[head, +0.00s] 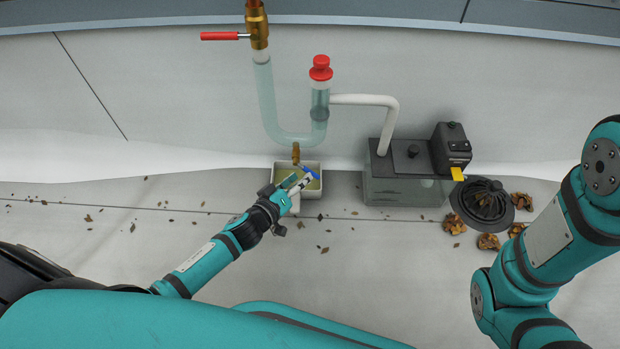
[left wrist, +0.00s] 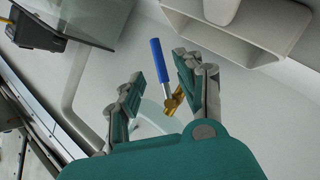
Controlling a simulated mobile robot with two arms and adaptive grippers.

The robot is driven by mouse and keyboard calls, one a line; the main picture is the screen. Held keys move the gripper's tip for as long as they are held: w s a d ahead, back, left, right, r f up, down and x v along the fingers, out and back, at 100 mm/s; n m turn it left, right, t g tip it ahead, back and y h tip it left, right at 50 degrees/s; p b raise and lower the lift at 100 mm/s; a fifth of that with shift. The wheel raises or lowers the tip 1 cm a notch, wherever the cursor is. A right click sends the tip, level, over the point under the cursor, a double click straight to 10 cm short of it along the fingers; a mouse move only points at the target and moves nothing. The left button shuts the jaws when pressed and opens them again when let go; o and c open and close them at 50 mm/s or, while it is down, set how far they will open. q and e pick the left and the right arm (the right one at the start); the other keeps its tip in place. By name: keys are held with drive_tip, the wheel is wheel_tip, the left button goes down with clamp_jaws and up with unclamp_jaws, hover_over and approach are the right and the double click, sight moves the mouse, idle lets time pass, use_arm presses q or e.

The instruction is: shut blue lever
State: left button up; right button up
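The blue lever (head: 311,172) sits below a small brass drain valve (head: 296,153) at the bottom of the clear U-shaped pipe (head: 270,100). In the left wrist view the blue lever (left wrist: 157,60) shows between my fingers, joined to a brass part (left wrist: 174,104). My left gripper (head: 300,184) is at the lever in the head view. In the left wrist view my left gripper (left wrist: 158,68) is open, with gaps visible on the lever's sides. How deep the lever lies between the fingers is unclear. My right gripper is out of view; only that arm shows.
A white basin (head: 281,169) stands under the drain valve, behind my gripper. A red-handled brass valve (head: 257,30) and a red cap (head: 320,68) are above. A grey tank (head: 395,188), a black strainer (head: 484,202) and dead leaves lie to the right.

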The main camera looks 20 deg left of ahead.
sight(307, 169)
use_arm(q)
drive_tip(key=b+x, duration=0.2)
drive_tip(key=x, duration=0.3)
drive_tip(key=shift+w, duration=0.25)
